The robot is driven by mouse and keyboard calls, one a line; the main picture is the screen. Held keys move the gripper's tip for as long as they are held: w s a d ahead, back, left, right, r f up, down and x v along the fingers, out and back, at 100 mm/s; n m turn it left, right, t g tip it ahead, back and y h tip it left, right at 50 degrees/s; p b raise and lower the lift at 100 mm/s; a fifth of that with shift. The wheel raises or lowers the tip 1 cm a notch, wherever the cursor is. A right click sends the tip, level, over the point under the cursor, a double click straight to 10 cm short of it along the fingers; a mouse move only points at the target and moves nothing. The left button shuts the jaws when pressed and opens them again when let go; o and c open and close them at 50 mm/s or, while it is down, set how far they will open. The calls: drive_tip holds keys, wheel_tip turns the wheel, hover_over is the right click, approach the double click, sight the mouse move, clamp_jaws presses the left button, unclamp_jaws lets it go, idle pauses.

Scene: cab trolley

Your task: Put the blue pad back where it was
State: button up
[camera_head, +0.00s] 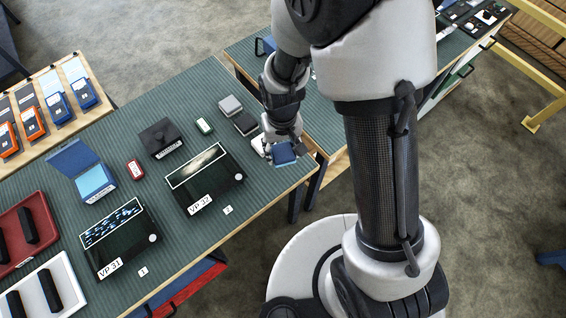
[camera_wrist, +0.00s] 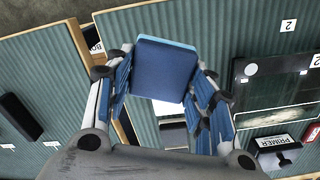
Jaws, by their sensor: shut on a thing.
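My gripper (camera_head: 283,147) is shut on the blue pad (camera_head: 285,156) and holds it near the right edge of the green table (camera_head: 262,205). In the wrist view the blue pad (camera_wrist: 165,70) sits between the fingertips (camera_wrist: 163,82), its dark blue face towards the camera and a lighter blue edge at its far side. A white pad (camera_head: 258,144) lies beside the gripper, partly hidden by it. A grey pad (camera_head: 230,105) and a dark pad (camera_head: 245,123) lie on the table just left of my gripper.
Panels VP 32 (camera_head: 207,182) and VP 31 (camera_head: 122,240) lie on the table. A gap separates this table from another green-topped table (camera_head: 243,50).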

sight(282, 150)
wheel_tip(282, 150, down, 8)
drive_tip(key=shift+r+b, duration=0.2)
drive_tip(key=shift+b, duration=0.8)
drive_tip(key=shift+f, duration=0.25)
drive_tip(key=o, duration=1.1)
drive_tip(key=shift+r, duration=0.1)
drive_tip(key=shift+r, duration=0.1)
wheel_tip(282, 150, up, 12)
drive_tip(key=p, duration=0.4)
drive_tip(key=shift+r, duration=0.15)
